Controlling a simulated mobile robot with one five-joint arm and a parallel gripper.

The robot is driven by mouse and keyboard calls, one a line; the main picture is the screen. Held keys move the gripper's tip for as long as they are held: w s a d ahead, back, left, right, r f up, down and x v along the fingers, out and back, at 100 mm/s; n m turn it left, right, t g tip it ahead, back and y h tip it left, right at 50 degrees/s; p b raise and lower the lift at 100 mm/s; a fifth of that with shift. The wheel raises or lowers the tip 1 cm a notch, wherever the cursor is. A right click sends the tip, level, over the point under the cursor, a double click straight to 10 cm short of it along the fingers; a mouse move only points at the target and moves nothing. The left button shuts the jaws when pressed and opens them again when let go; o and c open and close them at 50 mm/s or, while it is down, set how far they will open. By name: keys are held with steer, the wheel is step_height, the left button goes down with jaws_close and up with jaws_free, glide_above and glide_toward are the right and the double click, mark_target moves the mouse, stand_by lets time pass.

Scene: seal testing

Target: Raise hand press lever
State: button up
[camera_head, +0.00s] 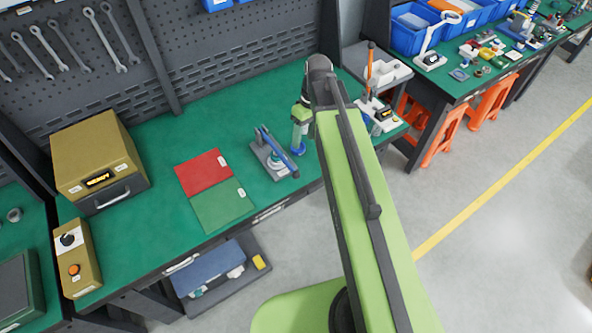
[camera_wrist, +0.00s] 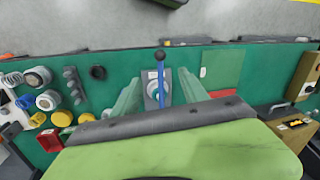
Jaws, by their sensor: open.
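The hand press (camera_head: 270,157) stands on the green bench in the head view, with a grey base and a blue lever (camera_head: 278,148) that slopes down toward the bench's front edge. The lever ends in a dark knob. In the wrist view the blue lever (camera_wrist: 161,84) and its dark knob (camera_wrist: 160,55) show between my two green fingers. My gripper (camera_head: 299,130) is just right of the press in the head view. In the wrist view my gripper (camera_wrist: 159,80) is open and empty, its fingers apart on both sides of the press. I see no contact with the lever.
A red mat (camera_head: 203,170) and a green mat (camera_head: 222,206) lie left of the press. A gold box (camera_head: 93,152) stands at the far left. Another device with an orange upright (camera_head: 369,68) stands to the right. In the wrist view, several small parts lie left of the press.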

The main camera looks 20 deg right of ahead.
mark_target(296, 172)
steer(key=a+f+b, duration=0.1)
steer(key=f+b, duration=0.4)
steer(key=s+a+f+b, duration=0.1)
steer(key=f+b, duration=0.4)
steer(key=f, duration=0.1)
steer(key=a+f+b, duration=0.1)
steer(key=f+b, duration=0.4)
steer(key=b, duration=0.1)
steer(key=shift+s+f, duration=0.3)
steer(key=shift+r, duration=0.1)
jaws_close()
stand_by(0.3)
